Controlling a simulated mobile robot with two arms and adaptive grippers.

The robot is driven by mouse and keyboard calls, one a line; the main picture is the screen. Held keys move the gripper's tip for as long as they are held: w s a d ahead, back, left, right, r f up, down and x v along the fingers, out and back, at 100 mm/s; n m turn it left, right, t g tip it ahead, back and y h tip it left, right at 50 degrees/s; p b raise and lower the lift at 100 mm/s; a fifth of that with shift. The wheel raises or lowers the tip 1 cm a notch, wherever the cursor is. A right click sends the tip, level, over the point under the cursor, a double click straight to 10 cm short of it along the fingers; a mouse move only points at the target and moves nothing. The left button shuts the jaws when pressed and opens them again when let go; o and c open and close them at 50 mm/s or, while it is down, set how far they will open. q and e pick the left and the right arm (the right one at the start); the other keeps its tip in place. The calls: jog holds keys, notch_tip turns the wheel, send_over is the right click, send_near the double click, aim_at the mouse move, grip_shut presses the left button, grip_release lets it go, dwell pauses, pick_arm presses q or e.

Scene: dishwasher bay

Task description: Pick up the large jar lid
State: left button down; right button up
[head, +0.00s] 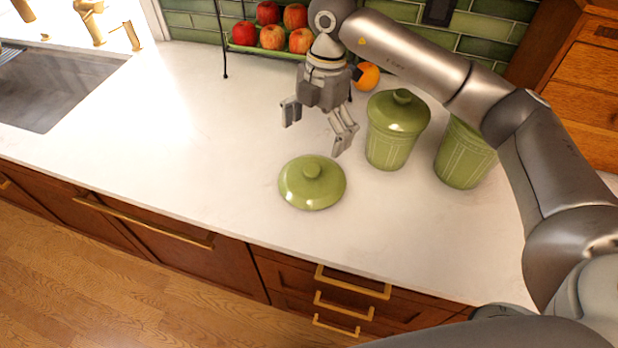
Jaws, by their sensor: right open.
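A round green glazed jar lid (312,184) with a knob on top lies flat on the white counter, near the front edge. My right gripper (318,131) hangs above the counter behind the lid, fingers pointing down and spread apart. It is open, empty and apart from the lid. A green jar (390,146) with a lid on stands right of the lid. A second green jar (464,158) stands further right, its top hidden behind my right arm. My left gripper is not in view.
A rack of apples (272,37) stands at the back against the green tile wall, with an orange (368,76) beside it. A sink (50,85) is at the left. The white counter (170,130) left of the lid is clear.

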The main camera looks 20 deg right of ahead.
jog(key=p, duration=0.1)
send_over(313, 167)
notch_tip(313, 167, down, 5)
jog(key=shift+r, duration=0.15)
jog(key=shift+s+f, duration=0.1)
jog(key=shift+f, duration=0.2)
notch_tip(313, 167, down, 5)
jog(key=p, duration=0.3)
jog(key=shift+f, duration=0.4)
jog(key=shift+c, duration=0.3)
